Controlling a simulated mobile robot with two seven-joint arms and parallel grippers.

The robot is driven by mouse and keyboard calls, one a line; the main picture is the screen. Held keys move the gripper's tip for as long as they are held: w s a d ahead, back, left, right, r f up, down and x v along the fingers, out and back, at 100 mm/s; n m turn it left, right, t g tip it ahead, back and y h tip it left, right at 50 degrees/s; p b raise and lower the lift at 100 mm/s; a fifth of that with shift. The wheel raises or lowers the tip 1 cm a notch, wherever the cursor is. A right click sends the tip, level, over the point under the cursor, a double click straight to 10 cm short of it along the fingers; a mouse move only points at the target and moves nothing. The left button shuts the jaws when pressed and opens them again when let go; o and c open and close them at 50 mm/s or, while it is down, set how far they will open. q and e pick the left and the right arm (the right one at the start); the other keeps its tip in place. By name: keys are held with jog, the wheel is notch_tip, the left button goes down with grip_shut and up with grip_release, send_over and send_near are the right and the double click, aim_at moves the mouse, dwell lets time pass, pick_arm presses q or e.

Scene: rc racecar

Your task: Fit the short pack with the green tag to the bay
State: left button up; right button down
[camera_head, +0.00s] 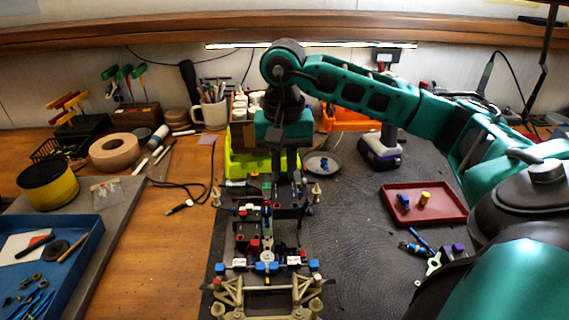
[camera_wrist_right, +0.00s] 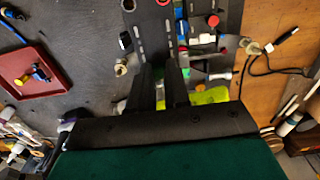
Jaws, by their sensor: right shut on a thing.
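My right gripper (camera_head: 275,192) points down over the rear part of the car chassis (camera_head: 268,288), in the middle of the head view. Its two dark fingers (camera_wrist_right: 170,75) are close together in the right wrist view. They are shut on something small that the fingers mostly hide. A narrow upright piece with blue and green colours (camera_head: 267,213) shows just below the fingers; I cannot tell whether it is held or part of the car. The bay and the green tag cannot be made out clearly. My left gripper is not in view.
A red tray (camera_head: 443,213) with a blue and a yellow piece lies at right. A lime bin (camera_head: 236,167) and small grey dish (camera_head: 334,170) stand behind the car. A blue tray (camera_head: 78,262) with tools is at left. The dark mat right of the car is mostly clear.

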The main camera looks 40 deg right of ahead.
aim_at(284, 180)
notch_tip(284, 180, down, 5)
jog(key=b, duration=0.4)
jog(key=shift+f+b, duration=0.15)
jog(key=shift+b, duration=0.25)
jog(key=shift+f, duration=0.25)
jog(key=shift+b, duration=0.5)
dwell(1.0)
jog(key=shift+f+b, duration=1)
jog(key=shift+f, duration=0.2)
